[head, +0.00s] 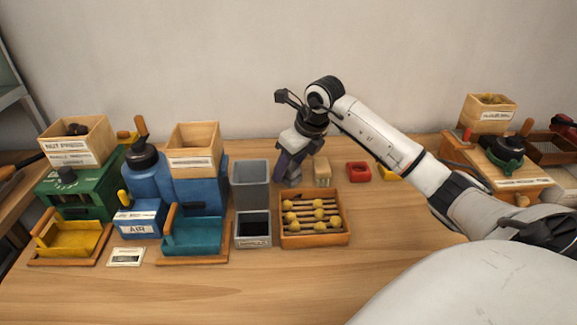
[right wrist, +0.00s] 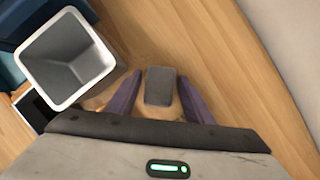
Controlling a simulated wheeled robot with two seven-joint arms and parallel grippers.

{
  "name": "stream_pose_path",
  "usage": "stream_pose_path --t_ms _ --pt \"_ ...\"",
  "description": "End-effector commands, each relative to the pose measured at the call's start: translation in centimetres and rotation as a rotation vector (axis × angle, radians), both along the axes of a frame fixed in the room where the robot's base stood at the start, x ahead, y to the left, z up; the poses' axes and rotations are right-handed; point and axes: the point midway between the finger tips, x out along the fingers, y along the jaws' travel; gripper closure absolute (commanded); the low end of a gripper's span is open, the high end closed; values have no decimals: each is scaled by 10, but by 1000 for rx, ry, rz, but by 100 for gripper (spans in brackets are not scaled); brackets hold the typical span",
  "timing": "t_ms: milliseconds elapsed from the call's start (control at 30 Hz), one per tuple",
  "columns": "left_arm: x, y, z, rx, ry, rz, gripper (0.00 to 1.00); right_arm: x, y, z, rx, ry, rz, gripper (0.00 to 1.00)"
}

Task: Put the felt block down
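The felt block (right wrist: 160,86), with a grey face, lies between the two purple fingers of my right gripper (right wrist: 160,76) in the right wrist view. A narrow gap shows on each side of it, so the fingers are open around it and not touching it. It seems to rest on the table. In the head view my right gripper (head: 289,170) points down at the table, just right of the grey bins, and its fingers hide the block. My left gripper is not in view.
A tall grey bin (head: 250,172) stands close left of my right gripper and also shows in the right wrist view (right wrist: 67,60). A tan block (head: 322,173) stands to its right. The front of the table is clear.

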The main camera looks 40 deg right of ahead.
Motion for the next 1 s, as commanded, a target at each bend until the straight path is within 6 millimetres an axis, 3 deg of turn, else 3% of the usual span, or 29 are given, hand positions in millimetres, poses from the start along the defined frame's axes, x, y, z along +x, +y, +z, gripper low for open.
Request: stream_pose_path --t_ms 433,800,1000 --pt "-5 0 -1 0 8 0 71 -2 -1 9 -2 -2 -1 48" --pt "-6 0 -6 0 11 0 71 -30 -4 78 -3 -3 -1 48" --pt "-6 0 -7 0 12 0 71 -42 -4 105 0 -1 -1 48"
